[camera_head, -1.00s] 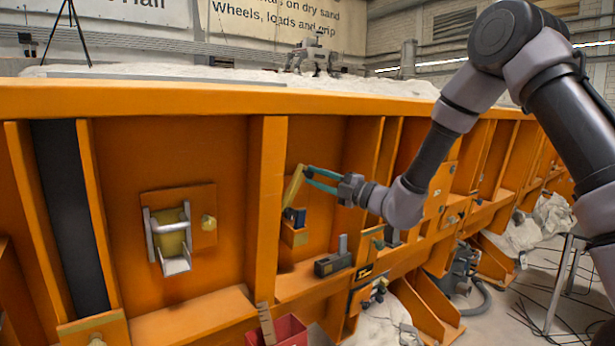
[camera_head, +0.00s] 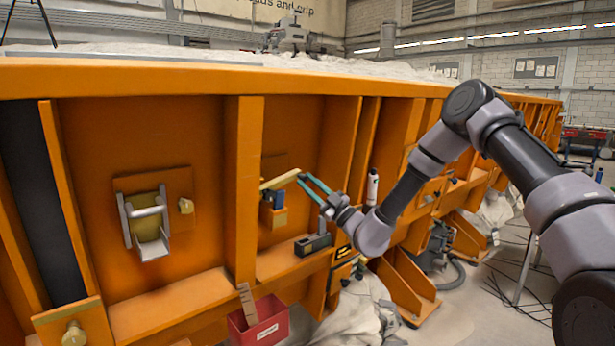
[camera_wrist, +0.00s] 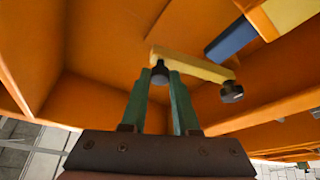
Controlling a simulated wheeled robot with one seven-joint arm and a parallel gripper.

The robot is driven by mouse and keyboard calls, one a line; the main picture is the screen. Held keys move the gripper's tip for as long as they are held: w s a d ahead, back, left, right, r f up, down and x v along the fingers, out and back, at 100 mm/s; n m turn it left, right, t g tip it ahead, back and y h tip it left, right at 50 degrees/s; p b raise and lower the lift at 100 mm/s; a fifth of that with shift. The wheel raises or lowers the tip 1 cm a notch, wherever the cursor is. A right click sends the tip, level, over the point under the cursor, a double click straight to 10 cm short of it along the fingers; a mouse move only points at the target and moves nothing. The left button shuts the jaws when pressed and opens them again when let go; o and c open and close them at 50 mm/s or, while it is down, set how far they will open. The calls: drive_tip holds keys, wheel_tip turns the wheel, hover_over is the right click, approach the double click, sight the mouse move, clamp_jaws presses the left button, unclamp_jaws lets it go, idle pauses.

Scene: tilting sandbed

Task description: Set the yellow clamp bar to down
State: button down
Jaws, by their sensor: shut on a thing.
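The yellow clamp bar (camera_head: 280,179) is on the orange wall panel in the head view. It lies near level there, its right end a little higher than its left. In the wrist view the bar (camera_wrist: 200,66) has a dark knob (camera_wrist: 160,73) at one end and a second dark knob (camera_wrist: 231,92) at the other. My gripper (camera_head: 303,178) is at the bar's right end, its teal fingers shut on the knob. The fingers (camera_wrist: 160,80) stand on either side of that knob in the wrist view.
A blue-topped object (camera_head: 278,199) sits in a holder just below the bar. A dark block with a lever (camera_head: 313,243) is on the ledge below. A white bottle (camera_head: 372,185) stands right of my gripper. An upright orange rib (camera_head: 243,190) is close on the left.

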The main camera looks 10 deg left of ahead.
drive_tip(key=shift+w+a+f+m+t+h, duration=0.1)
drive_tip(key=shift+f+m+t+h, duration=0.1)
drive_tip(key=shift+f+m+t, duration=0.75)
drive_tip(key=shift+w+f+m+t+h, duration=0.1)
drive_tip(key=shift+f+m+t+h, duration=0.3)
drive_tip(key=shift+m, duration=0.95)
drive_tip(key=shift+f, duration=0.2)
drive_tip(key=c, duration=0.9)
unclamp_jaws()
drive_tip(key=v, duration=1)
drive_tip(key=shift+s+d+f, duration=0.1)
drive_tip(key=shift+d+f, duration=0.15)
drive_tip(key=shift+f, duration=0.05)
